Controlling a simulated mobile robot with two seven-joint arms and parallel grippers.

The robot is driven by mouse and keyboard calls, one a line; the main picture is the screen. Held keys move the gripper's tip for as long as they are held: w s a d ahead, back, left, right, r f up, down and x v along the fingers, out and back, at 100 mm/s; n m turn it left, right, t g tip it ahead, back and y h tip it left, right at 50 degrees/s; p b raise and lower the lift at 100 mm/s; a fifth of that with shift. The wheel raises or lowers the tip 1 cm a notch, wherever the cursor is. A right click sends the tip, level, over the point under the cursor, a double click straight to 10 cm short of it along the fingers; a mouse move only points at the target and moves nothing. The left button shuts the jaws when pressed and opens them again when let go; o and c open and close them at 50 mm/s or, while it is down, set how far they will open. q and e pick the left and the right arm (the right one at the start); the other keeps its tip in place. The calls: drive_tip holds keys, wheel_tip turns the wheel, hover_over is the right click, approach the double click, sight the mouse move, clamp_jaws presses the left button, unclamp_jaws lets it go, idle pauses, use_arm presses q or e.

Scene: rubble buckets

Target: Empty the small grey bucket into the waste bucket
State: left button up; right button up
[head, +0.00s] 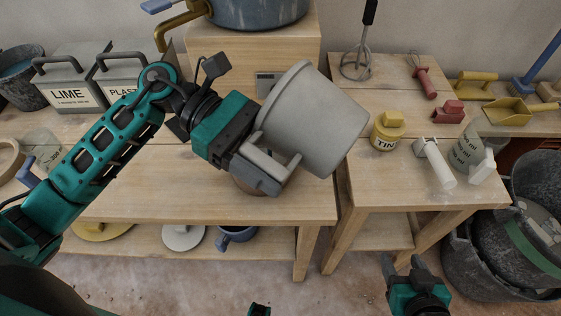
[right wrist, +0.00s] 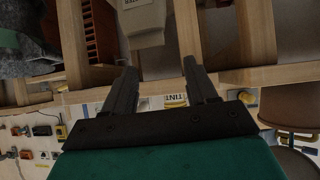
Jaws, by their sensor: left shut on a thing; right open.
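I cannot tell which is the waste bucket. My right gripper (head: 404,264) is open and empty, low in front of the right bench; its fingers also show in the right wrist view (right wrist: 160,72).
On the right bench stand a yellow TIN pot (head: 386,132), a white-handled tool (head: 434,162), a labelled jar (head: 465,152), a whisk (head: 357,62) and a yellow scoop (head: 507,111). LIME (head: 70,88) and PLAST containers stand at left. A blue-grey pot (head: 260,12) is on the raised box behind.

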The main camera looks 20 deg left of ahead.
use_arm(q)
drive_tip(key=shift+w+a+f+h+b, duration=0.1)
drive_tip(key=shift+a+f+h+b, duration=0.1)
drive_tip(key=shift+f+h+b, duration=0.25)
drive_tip(key=shift+a+h+b, duration=0.15)
drive_tip(key=shift+h+b, duration=0.15)
drive_tip(key=shift+h, duration=0.05)
drive_tip(key=shift+w+a+f+g+h+b, duration=0.1)
drive_tip(key=shift+a+g+h+b, duration=0.2)
drive_tip(key=shift+b, duration=0.55)
drive_tip(key=b, duration=0.1)
drive_tip(key=h+b, duration=0.1)
drive_tip(key=shift+w+a+b, duration=0.15)
drive_tip(key=shift+a+b, duration=0.15)
drive_tip(key=shift+a, duration=0.05)
drive_tip(key=shift+w+a+r+g+h+b, duration=0.1)
drive_tip(key=shift+a+r+g+h+b, duration=0.2)
drive_tip(key=shift+h+b, duration=0.6)
use_arm(e)
drive_tip(key=shift+y, duration=0.5)
drive_tip(key=shift+w+a+f, duration=0.3)
drive_tip(key=shift+a+f, duration=0.2)
drive_tip(key=shift+f, duration=0.15)
drive_tip(key=shift+w+a+f, duration=0.25)
drive_tip(key=shift+a+f, duration=0.2)
drive_tip(key=shift+f, duration=0.15)
drive_tip(key=shift+w+a+f, duration=0.3)
drive_tip(key=shift+a+f, duration=0.2)
drive_tip(key=shift+f, duration=0.15)
